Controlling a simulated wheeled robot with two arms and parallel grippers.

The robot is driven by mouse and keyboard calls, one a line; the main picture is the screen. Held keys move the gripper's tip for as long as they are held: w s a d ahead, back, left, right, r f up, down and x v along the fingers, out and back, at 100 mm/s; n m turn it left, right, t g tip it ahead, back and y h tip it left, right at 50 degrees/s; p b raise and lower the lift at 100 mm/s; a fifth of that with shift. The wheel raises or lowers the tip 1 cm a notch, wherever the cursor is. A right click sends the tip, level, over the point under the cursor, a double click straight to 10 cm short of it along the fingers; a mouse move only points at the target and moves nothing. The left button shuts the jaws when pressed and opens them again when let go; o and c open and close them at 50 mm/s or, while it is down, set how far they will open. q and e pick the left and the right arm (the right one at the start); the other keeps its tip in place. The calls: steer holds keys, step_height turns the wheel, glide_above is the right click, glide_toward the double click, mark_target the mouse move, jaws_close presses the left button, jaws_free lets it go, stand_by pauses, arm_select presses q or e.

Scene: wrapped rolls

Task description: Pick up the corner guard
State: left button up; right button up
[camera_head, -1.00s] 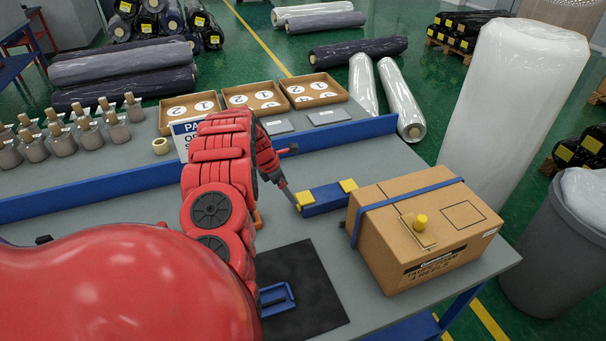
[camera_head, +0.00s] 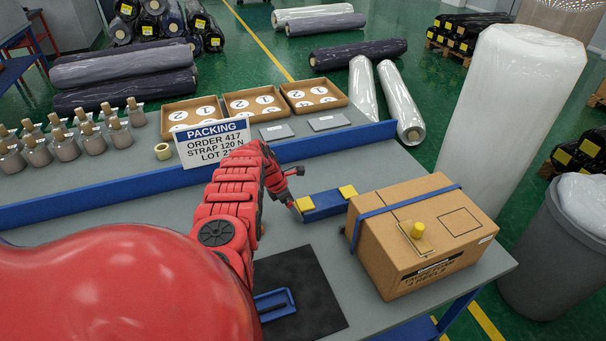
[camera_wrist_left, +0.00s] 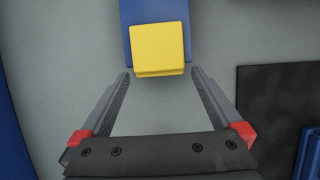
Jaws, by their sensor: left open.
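Two yellow blocks, which look like corner guards, sit on a blue bar (camera_head: 325,203) on the grey table. The near-left yellow block (camera_head: 305,204) is closest to my left gripper (camera_head: 292,203); the other yellow block (camera_head: 348,191) is at the bar's right end, by the carton. In the left wrist view, one yellow block (camera_wrist_left: 159,48) lies on the blue bar (camera_wrist_left: 127,30), just ahead of the open fingers of my left gripper (camera_wrist_left: 160,75). Nothing is between the fingers except the block's near edge around tip level. My right gripper is out of view.
A strapped carton (camera_head: 425,235) with a yellow knob stands right of the bar. A black mat (camera_head: 300,290) with a blue holder (camera_head: 273,303) lies in front. A blue ledge (camera_head: 110,190), a packing sign (camera_head: 212,142) and several bottles are behind.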

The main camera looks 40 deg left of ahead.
arm_select(q)
steer(key=c, duration=1.3)
steer(key=shift+r, duration=0.15)
